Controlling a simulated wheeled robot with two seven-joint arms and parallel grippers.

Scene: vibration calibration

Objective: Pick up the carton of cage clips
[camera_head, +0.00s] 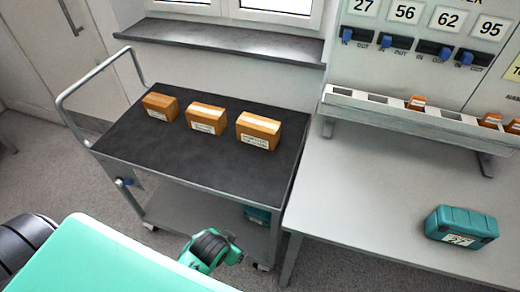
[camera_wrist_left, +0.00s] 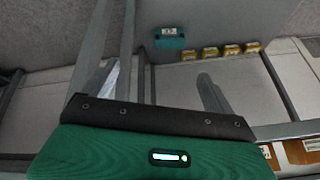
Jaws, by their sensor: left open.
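Three orange-brown cartons with white labels stand in a row on the cart's black top: a left carton (camera_head: 160,106), a middle carton (camera_head: 206,118) and a right carton (camera_head: 258,130). Their labels are too small to read, so I cannot tell which holds the cage clips. In the left wrist view, my left gripper (camera_wrist_left: 160,88) is open, with nothing between its fingers. Orange-brown cartons (camera_wrist_left: 305,150) show cut off at the lower right edge of that view. The left gripper's fingers are not seen in the head view. My right gripper is in neither view.
The cart (camera_head: 125,150) has a rail handle at left. A grey table (camera_head: 355,190) stands to its right, bearing a teal case (camera_head: 461,226) and a panel with numbered slots. In the wrist view, another teal case (camera_wrist_left: 169,39) lies beside several small yellowish items (camera_wrist_left: 210,53).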

